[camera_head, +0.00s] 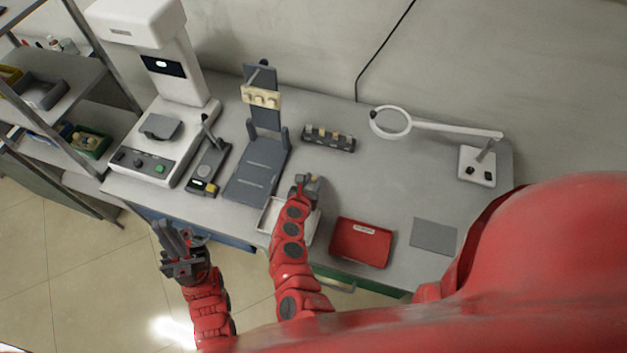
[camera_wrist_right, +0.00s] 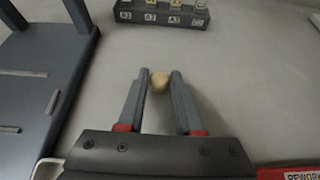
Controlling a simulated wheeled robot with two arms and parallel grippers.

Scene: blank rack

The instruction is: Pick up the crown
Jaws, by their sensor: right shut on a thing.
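The crown (camera_wrist_right: 159,81) is a small, rounded, beige piece between the fingertips of my right gripper (camera_wrist_right: 158,84) in the right wrist view. The right gripper is shut on it, over the grey bench top. In the head view my right gripper (camera_head: 309,184) is above the bench, near the front of the dark stand, and the crown is too small there to tell apart clearly. My left gripper (camera_head: 172,232) is in front of the bench's front edge, apart from everything; its finger gap is unclear.
A dark labelled rack (camera_head: 328,144) with several blanks stands behind the right gripper. A dark stand (camera_head: 256,172) is to its left. A white tray (camera_head: 264,217) and a red tray (camera_head: 361,250) lie near the front edge. A magnifier lamp (camera_head: 455,130) stands at right.

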